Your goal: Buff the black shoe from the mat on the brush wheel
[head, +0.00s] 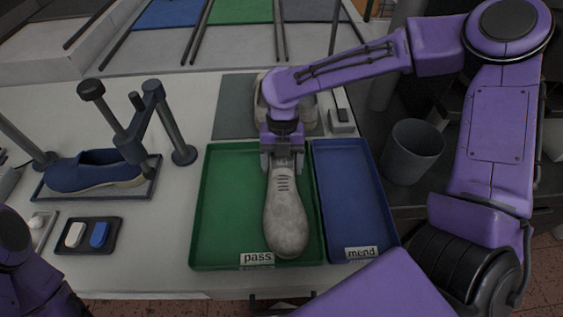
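A worn grey-beige laced shoe (285,216) points its toe toward me over the green tray (215,225) labelled "pass". My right gripper (283,160) has its fingers on both sides of the shoe's heel end, with no clear gap, and seems shut on it. Whether the shoe rests on the tray floor or hangs just above it I cannot tell. Behind the gripper, a pale shoe-like thing (309,112) is partly hidden on the dark grey mat (233,107). I see no clearly black shoe and no clear brush wheel. My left gripper is out of view.
A blue tray (352,200) labelled "mend" stands right of the green one. A blue shoe (93,172) sits on a stand at left, near dark posts (172,120). A small black tray (89,236) holds a white and a blue piece. A grey bin (412,150) stands right.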

